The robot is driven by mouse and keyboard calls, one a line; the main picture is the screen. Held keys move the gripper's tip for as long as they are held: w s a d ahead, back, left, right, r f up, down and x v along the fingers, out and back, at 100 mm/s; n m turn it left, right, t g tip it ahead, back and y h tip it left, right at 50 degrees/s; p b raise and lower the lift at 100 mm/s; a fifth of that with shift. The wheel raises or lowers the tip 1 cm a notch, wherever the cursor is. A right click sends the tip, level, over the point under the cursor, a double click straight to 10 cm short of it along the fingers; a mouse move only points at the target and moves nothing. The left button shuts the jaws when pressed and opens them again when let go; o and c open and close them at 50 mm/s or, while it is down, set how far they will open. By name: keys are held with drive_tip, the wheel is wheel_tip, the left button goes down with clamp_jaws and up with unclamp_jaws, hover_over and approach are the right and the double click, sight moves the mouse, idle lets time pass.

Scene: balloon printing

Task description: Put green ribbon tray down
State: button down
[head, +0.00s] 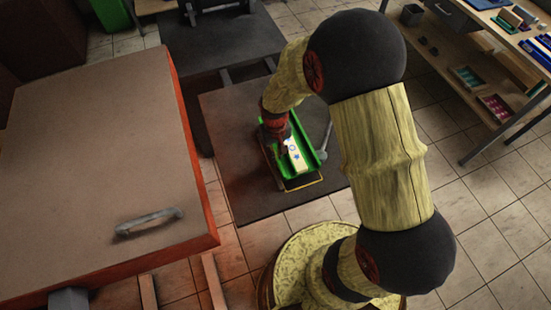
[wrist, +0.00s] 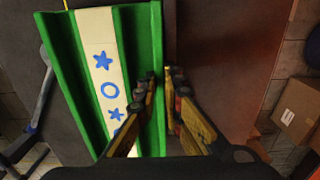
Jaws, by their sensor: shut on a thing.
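The green ribbon tray (head: 314,157) is a long green channel with a cream strip printed with blue stars and a ring. In the wrist view the tray (wrist: 66,60) fills the left half, and its right side wall is pinched between my fingertips (wrist: 163,76). In the head view my gripper (head: 278,142) is at the tray's left long side, partly hiding it. The tray is over a dark mat or plate with a yellow border (head: 306,185), on a brown-grey work surface (head: 245,185). I cannot tell whether the tray touches what is below it.
A grey lever-like part (head: 325,140) stands close to the tray's right side. A large red-edged table (head: 90,150) with a metal handle (head: 150,221) is at left. A shelf bench (head: 480,60) with small items is at upper right. A cardboard box (wrist: 297,112) shows in the wrist view.

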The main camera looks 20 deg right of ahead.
drive_tip(key=shift+w+f, duration=0.35)
drive_tip(key=shift+f, duration=0.2)
wheel_tip(320, 180, down, 3)
drive_tip(key=shift+r+b, duration=0.15)
drive_tip(key=shift+b, duration=0.4)
drive_tip(key=c, duration=2.4)
unclamp_jaws()
drive_tip(key=o, duration=0.5)
